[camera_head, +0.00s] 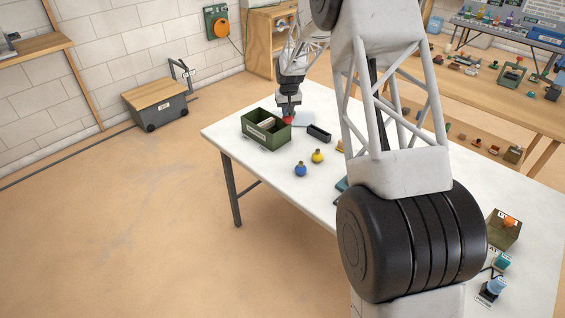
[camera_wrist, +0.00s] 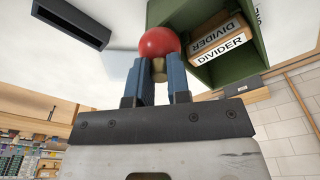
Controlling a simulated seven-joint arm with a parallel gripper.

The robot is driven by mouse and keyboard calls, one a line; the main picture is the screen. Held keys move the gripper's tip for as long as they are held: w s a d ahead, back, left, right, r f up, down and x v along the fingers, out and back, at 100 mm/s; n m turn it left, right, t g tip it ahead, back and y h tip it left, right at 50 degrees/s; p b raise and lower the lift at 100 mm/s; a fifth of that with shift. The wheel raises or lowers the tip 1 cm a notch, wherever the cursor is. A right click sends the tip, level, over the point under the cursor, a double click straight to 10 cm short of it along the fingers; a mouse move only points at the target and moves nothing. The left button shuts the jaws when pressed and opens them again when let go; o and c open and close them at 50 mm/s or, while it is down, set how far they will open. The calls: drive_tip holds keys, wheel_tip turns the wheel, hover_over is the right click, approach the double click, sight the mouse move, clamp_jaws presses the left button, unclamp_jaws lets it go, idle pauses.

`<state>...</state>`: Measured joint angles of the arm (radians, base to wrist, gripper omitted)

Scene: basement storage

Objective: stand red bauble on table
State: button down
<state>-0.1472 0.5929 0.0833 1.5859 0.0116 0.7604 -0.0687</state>
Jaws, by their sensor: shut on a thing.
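The red bauble (camera_head: 288,120) is at the far end of the white table (camera_head: 345,205), beside the right wall of the green bin (camera_head: 258,137). My gripper (camera_head: 288,108) is shut on it from above. In the wrist view the red ball (camera_wrist: 160,42) sits at the tips of my blue fingers (camera_wrist: 160,66), with its brass-coloured cap between them. The cap points toward my palm. I cannot tell whether the bauble touches the table.
The green bin holds blocks labelled DIVIDER (camera_wrist: 218,42). A black open tray (camera_head: 319,133) lies to the right. A yellow bauble (camera_head: 317,156) and a blue bauble (camera_head: 300,169) stand nearer on the table. The table's front left part is clear. My arm hides the middle.

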drive_tip(key=s+f+n, duration=0.1)
drive_tip(key=s+f, duration=0.1)
drive_tip(key=s, duration=1.2)
drive_tip(key=s+d+f, duration=0.1)
drive_tip(key=s+f, duration=0.1)
drive_tip(key=s, duration=1.2)
drive_tip(key=shift+s+f+n, duration=0.25)
drive_tip(key=shift+s+n, duration=0.15)
drive_tip(key=w+a, duration=0.1)
drive_tip(key=w, duration=0.4)
drive_tip(key=w+a+f, duration=0.1)
drive_tip(key=w, duration=0.4)
drive_tip(key=w+a, duration=0.1)
drive_tip(key=w, duration=0.4)
drive_tip(key=shift+w+f, duration=0.25)
drive_tip(key=shift+w, duration=0.15)
drive_tip(key=shift+f, duration=1.75)
drive_tip(key=shift+f, duration=0.15)
drive_tip(key=c, duration=1.1)
unclamp_jaws()
